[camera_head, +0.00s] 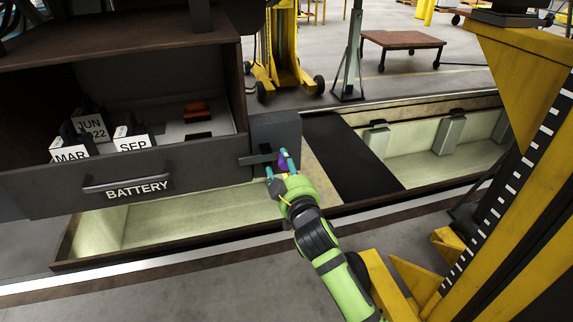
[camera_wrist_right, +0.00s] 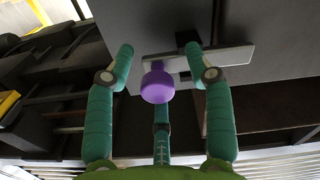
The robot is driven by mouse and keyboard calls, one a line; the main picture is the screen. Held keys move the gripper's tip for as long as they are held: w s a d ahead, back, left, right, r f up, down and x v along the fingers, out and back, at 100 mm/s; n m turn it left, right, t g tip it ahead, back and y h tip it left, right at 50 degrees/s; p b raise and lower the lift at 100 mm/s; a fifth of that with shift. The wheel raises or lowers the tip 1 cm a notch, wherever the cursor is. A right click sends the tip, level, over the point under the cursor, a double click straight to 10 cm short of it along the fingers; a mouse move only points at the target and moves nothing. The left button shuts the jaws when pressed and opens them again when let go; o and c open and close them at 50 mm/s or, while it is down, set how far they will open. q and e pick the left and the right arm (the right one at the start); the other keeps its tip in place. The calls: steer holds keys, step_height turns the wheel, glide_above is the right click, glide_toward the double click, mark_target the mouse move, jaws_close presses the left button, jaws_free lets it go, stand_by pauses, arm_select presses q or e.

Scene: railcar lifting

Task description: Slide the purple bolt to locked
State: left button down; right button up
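The purple bolt knob (camera_head: 283,160) sits on a grey slide bar (camera_head: 257,158) at the right end of the battery drawer front. My right gripper (camera_head: 280,165) is at the knob, with its teal fingers on either side of it. In the right wrist view the purple knob (camera_wrist_right: 157,84) lies between the spread fingers (camera_wrist_right: 160,66), with visible gaps to both side fingers. The bar (camera_wrist_right: 195,62) runs across behind the knob, through a dark bracket (camera_wrist_right: 190,48). My left gripper does not show.
The battery drawer (camera_head: 140,178) is open and holds several dated blocks (camera_head: 90,125) and an orange-red part (camera_head: 196,109). A yellow lifting column (camera_head: 520,170) stands close on the right. A pit (camera_head: 430,145) lies behind my arm.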

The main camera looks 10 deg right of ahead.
steer(key=shift+r, duration=0.15)
steer(key=shift+s+d, duration=0.1)
steer(key=shift+s, duration=0.05)
steer(key=s, duration=1.1)
steer(key=shift+s, duration=0.35)
steer(key=shift+d, duration=0.1)
